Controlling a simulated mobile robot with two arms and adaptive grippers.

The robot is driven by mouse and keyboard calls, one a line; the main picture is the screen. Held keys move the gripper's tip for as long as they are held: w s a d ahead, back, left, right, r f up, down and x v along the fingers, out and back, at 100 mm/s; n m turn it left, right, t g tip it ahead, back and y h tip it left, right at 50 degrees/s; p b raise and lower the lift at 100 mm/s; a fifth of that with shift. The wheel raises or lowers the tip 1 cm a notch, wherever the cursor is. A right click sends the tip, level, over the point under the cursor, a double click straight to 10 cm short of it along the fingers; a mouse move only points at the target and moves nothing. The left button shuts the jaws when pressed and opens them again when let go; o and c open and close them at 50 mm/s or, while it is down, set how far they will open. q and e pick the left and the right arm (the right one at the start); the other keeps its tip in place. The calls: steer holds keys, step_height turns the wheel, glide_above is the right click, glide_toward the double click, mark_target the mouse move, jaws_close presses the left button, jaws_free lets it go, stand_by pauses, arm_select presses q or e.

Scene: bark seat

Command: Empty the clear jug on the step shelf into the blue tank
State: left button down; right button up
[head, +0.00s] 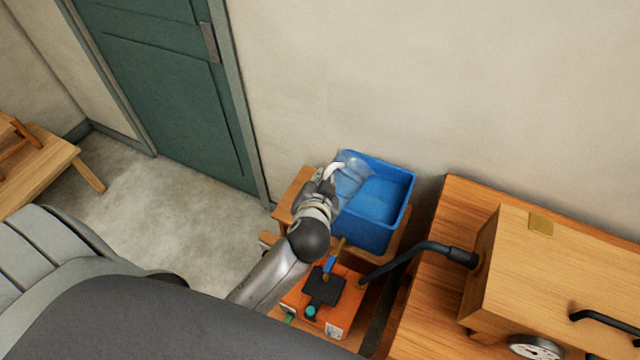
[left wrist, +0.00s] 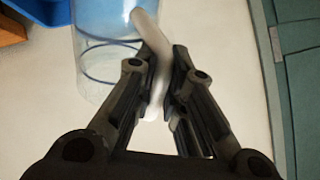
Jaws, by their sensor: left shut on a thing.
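The clear jug (head: 353,167) is tilted at the left rim of the blue tank (head: 399,227), with its mouth side over the tank. My left gripper (head: 328,178) is shut on the jug's white handle, seen in the left wrist view between the fingers (left wrist: 158,75). The jug's clear body (left wrist: 98,62) fills the upper left of that view, with blue showing through it. A corner of the blue tank (left wrist: 20,22) shows at its far left. I cannot tell how much is in the jug. My right gripper is not in view.
The tank stands on a wooden step shelf (head: 288,197) by the wall. An orange box (head: 340,312) with a black top is in front. A wooden bench (head: 425,290) with a wooden case (head: 560,265) and black pipe (head: 415,250) is right. A green door (head: 165,90) is left.

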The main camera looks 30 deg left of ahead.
mark_target(330, 168)
arm_select(q)
steer(key=shift+w+d+r+g, duration=0.1)
steer(key=shift+w+r+g, duration=0.1)
steer(key=shift+r, duration=0.2)
steer(key=shift+w+d+r+g, duration=0.1)
steer(key=shift+r+g, duration=0.1)
steer(key=shift+r, duration=0.2)
steer(key=shift+w+r+m, duration=0.1)
steer(key=shift+r+m, duration=0.2)
steer(key=shift+w+d+r+m+g, duration=0.15)
steer(key=shift+w+r+g, duration=0.1)
steer(key=shift+r+g, duration=0.4)
steer(key=shift+w+d+r+m+g, duration=0.2)
steer(key=shift+r+g, duration=0.25)
steer(key=shift+r, duration=0.4)
steer(key=shift+a, duration=0.1)
steer(key=shift+w+r, duration=0.15)
steer(key=shift+w, duration=0.1)
